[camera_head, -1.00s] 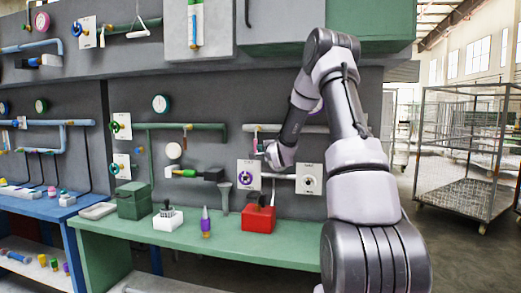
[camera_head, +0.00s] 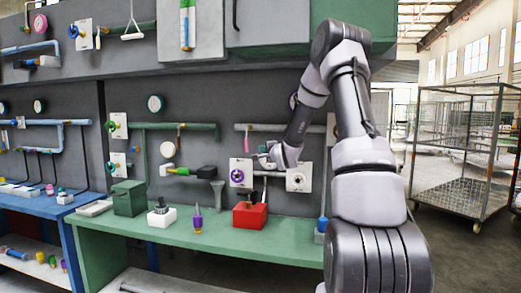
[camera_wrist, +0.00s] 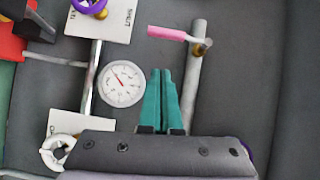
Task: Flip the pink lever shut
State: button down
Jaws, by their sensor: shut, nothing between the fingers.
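The pink lever (camera_head: 247,142) hangs down from a grey horizontal pipe (camera_head: 282,127) on the back wall. In the wrist view, which is turned sideways, the pink lever (camera_wrist: 167,33) sticks out to the left, square to the pipe (camera_wrist: 193,85), from a brass joint. My gripper (camera_wrist: 161,72) has teal fingers, shut together and empty. In that view its tips are below the lever, apart from it in the picture. In the head view my gripper (camera_head: 266,160) is just to the lower right of the lever; its fingertips are hard to make out.
A round gauge (camera_wrist: 122,84) is left of the fingers in the wrist view. A plate with a purple valve wheel (camera_head: 237,175) and one with a white wheel (camera_head: 297,179) are below the lever. A red box (camera_head: 249,216) stands on the green bench (camera_head: 190,238).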

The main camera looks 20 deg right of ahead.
jog(key=s, duration=0.5)
dwell(0.4)
jog(key=s+a+r+n+g+h, duration=0.1)
jog(key=s+a+r+n+g, duration=0.25)
jog(key=s, duration=0.45)
jog(key=s+a+r+n+g, duration=0.25)
jog(key=s+r, duration=0.25)
jog(key=s, duration=0.3)
jog(key=s+a+n+g+y, duration=0.1)
jog(key=s+a+n+g, duration=0.1)
jog(key=s, duration=1)
jog(key=s+a+n+g+y, duration=0.2)
jog(key=s+a+n, duration=0.2)
jog(key=s, duration=0.8)
jog(key=shift+s+a+n, duration=0.25)
jog(key=shift+s+n, duration=0.05)
jog(key=shift+n, duration=0.2)
